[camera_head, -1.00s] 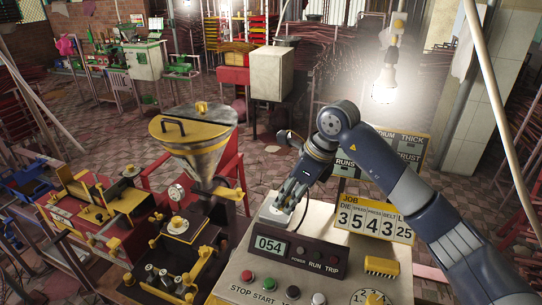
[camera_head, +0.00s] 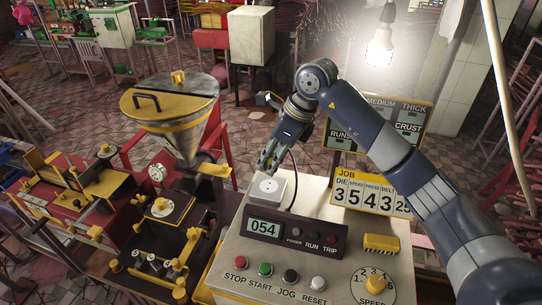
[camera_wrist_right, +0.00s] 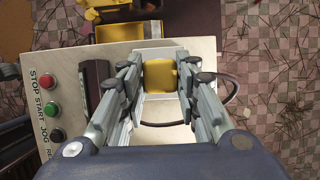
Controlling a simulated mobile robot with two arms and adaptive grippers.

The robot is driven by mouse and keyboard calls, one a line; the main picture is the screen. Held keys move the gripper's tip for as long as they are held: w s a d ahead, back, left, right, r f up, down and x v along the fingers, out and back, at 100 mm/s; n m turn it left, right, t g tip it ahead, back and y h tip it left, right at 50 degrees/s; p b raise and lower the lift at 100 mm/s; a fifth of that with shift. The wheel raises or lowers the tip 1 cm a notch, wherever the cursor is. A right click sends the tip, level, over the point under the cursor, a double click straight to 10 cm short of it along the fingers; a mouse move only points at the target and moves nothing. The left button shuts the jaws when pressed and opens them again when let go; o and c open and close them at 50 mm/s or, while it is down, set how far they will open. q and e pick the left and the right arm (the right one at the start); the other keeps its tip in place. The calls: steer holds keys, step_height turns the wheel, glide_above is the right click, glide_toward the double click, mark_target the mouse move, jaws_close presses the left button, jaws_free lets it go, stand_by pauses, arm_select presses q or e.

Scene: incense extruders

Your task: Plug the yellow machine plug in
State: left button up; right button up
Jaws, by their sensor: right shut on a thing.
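The yellow plug (camera_wrist_right: 160,74) shows between the fingers of my right gripper in the right wrist view. My right gripper (camera_head: 267,163) is shut on it, with the fingers pointing down. In the head view the fingers hide the plug. A black cable (camera_head: 294,168) hangs in a curve beside the gripper down to the console. A pale, raised socket box (camera_head: 265,189) stands on the console top just below the fingertips in the head view. In the wrist view its white plate (camera_wrist_right: 160,100) lies behind the plug. My left gripper is not in view.
The grey console (camera_head: 330,220) carries a "054" display (camera_head: 264,227), push buttons and a speed dial (camera_head: 374,287). A ribbed yellow block (camera_head: 381,243) sits at its right. A job number board (camera_head: 372,194) stands behind. The yellow-topped hopper machine (camera_head: 172,105) is at the left.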

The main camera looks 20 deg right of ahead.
steer(key=shift+s+f, duration=0.1)
steer(key=shift+f, duration=0.4)
steer(key=shift+f+b, duration=0.3)
steer(key=shift+b, duration=0.15)
steer(key=shift+f+b, duration=0.75)
steer(key=shift+f, duration=0.7)
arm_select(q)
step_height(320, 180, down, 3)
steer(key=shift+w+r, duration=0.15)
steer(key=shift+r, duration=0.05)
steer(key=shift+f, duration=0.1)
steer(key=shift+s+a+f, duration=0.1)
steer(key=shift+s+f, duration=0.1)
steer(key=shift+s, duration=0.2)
